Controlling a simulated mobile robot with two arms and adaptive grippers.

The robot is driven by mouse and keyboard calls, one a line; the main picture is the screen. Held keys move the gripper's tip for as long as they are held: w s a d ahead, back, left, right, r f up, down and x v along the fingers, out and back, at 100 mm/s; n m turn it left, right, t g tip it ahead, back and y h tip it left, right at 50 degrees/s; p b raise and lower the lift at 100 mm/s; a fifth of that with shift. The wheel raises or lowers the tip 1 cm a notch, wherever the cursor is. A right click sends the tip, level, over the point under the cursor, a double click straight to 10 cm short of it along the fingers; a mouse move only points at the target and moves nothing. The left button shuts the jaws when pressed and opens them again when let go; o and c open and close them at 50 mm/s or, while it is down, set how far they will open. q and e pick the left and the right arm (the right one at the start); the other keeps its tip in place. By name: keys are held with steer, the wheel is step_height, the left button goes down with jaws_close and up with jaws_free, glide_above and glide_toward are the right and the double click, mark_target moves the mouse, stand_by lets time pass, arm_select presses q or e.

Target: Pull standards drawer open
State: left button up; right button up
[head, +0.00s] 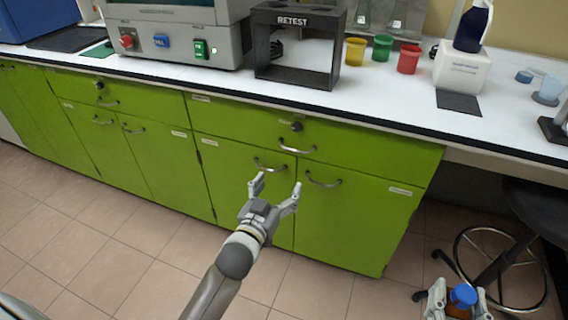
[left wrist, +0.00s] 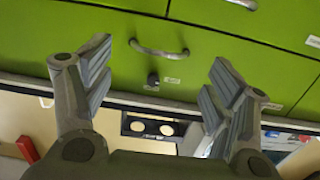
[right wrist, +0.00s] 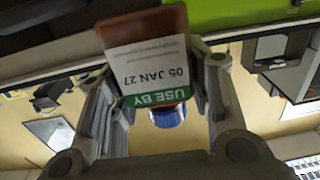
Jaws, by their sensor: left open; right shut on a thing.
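A green drawer (head: 245,117) with a curved metal handle (head: 297,147) and a dark lock knob lies under the counter, closed; its small label is too small to read. In the left wrist view, upside down, a handle (left wrist: 158,50) shows ahead between the fingertips, apart from them. My left gripper (head: 274,187) is open and empty, in front of the cabinet and below the drawer handle. My right gripper (head: 459,297) is shut on an amber bottle (right wrist: 150,55) with a blue cap and a "USE BY 05 JAN 27" label, held at the lower right.
Green cupboard doors (head: 350,215) with handles sit below the drawer. The white counter (head: 395,105) above holds a black RETEST rack (head: 297,80), a grey instrument and coloured cups. A black stool (head: 535,215) stands at the right. The tiled floor in front looks clear.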

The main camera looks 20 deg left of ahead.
arm_select(q)
step_height(320, 180, up, 2)
arm_select(e)
steer(key=shift+f, duration=0.35)
steer(key=shift+a, duration=0.1)
arm_select(q)
steer(key=b, duration=0.2)
glide_toward(292, 153)
steer(key=shift+t, duration=0.3)
steer(key=w+r, duration=0.1)
steer(key=w+d+r, duration=0.1)
steer(key=w, duration=0.1)
steer(key=w+d+r, duration=0.1)
steer(key=w, duration=0.1)
steer(key=shift+w+r, duration=0.1)
steer(key=shift+r, duration=0.3)
arm_select(e)
steer(key=shift+f, duration=0.8)
